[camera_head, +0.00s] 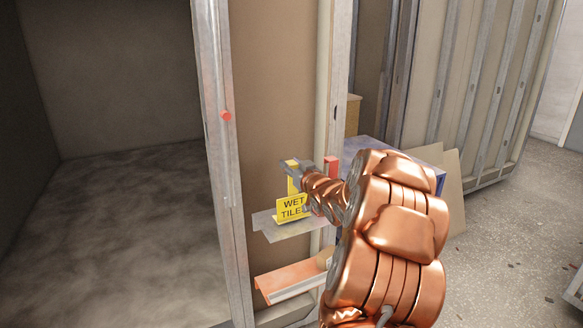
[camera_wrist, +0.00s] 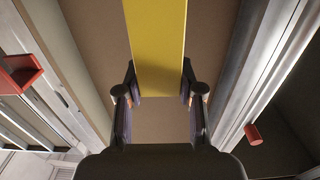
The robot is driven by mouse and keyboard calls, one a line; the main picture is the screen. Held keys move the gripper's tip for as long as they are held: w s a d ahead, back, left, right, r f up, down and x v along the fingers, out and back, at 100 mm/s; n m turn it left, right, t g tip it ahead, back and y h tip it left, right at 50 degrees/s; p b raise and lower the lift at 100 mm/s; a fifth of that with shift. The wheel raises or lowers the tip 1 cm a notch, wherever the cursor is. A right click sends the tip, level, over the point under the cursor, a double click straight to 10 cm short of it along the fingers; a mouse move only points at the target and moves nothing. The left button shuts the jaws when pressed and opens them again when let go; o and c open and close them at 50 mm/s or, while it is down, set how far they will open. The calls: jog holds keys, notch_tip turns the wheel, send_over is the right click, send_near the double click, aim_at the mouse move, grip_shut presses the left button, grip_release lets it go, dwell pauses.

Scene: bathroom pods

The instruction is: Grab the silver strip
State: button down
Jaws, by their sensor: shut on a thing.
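My gripper (camera_head: 300,168) is at the wall panel above a small grey shelf. In the wrist view its two fingers (camera_wrist: 159,88) stand on either side of a flat yellow piece (camera_wrist: 159,40) and are shut on it. In the head view this yellow piece (camera_head: 292,180) stands upright behind a yellow sign reading "WET TILE" (camera_head: 292,207). A long silver metal strip (camera_head: 213,100) runs vertically along the panel's left edge, apart from my gripper. I cannot make out a loose silver strip. My arm hides part of the shelf's right side.
The grey shelf (camera_head: 283,231) holds the sign. An orange-red shelf (camera_head: 290,278) is below it. A red knob (camera_head: 226,115) sticks out from the metal edge. A red bracket (camera_head: 332,166) is beside my gripper. An empty pod with a grey floor (camera_head: 130,220) opens at left.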

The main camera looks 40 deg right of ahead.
jog(key=shift+f, duration=0.55)
jog(key=c, duration=0.7)
grip_release()
jog(key=shift+r, duration=0.2)
jog(key=b+v, duration=0.1)
jog(key=v, duration=1.1)
